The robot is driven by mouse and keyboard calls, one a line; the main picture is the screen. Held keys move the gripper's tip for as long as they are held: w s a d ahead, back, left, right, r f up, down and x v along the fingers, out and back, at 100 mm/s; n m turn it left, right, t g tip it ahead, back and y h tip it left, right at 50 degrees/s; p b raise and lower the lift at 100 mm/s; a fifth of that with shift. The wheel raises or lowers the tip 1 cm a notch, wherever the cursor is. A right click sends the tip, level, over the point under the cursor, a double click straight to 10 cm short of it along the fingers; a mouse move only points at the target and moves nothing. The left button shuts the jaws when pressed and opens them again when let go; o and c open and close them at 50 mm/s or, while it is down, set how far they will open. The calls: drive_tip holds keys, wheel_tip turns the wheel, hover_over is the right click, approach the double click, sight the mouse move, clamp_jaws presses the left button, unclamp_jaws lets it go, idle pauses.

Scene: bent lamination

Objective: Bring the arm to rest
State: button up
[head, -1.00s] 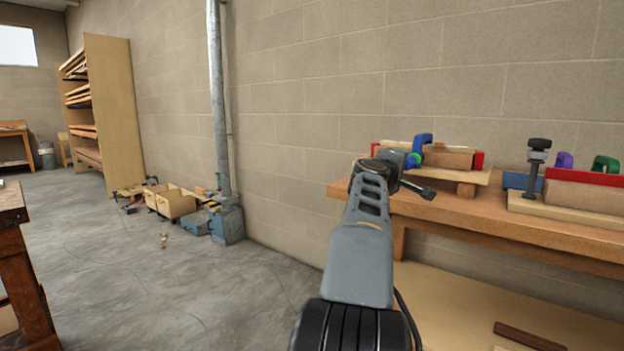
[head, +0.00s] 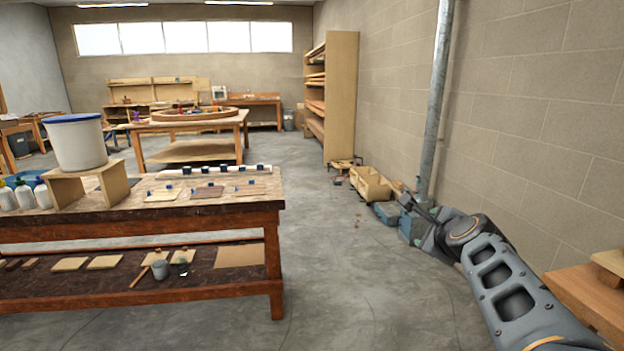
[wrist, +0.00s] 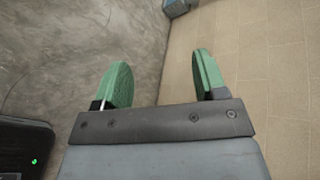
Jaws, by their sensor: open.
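In the wrist view my gripper (wrist: 162,82) is open, its two green fingertips apart with nothing between them. Behind the fingers are the grey floor and the block wall. In the head view my arm reaches in from the lower right, over the floor near the wall. Its far end points away from me, and the fingers cannot be made out there.
A workbench (head: 25,222) stands at the left with a white bucket (head: 78,146) on a wooden stand. Wooden boxes (head: 370,188) and a metal pipe (head: 435,100) are along the wall (head: 540,120). Another bench (head: 590,299) is at the lower right.

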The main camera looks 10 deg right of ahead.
drive_tip(key=s+a+n+g+y+p, duration=0.3)
drive_tip(key=s+a+n+g+p, duration=0.35)
drive_tip(key=a+n, duration=0.7)
drive_tip(key=s+f+n+g+h+p, duration=0.1)
drive_tip(key=s+n+g+p, duration=0.1)
drive_tip(key=s+n+p, duration=0.5)
drive_tip(key=shift+s+a+f+n+g, duration=0.2)
drive_tip(key=shift+s+a+n+g, duration=0.2)
drive_tip(key=shift+s+n, duration=1.55)
drive_tip(key=shift+w+n, duration=0.5)
drive_tip(key=shift+c, duration=0.2)
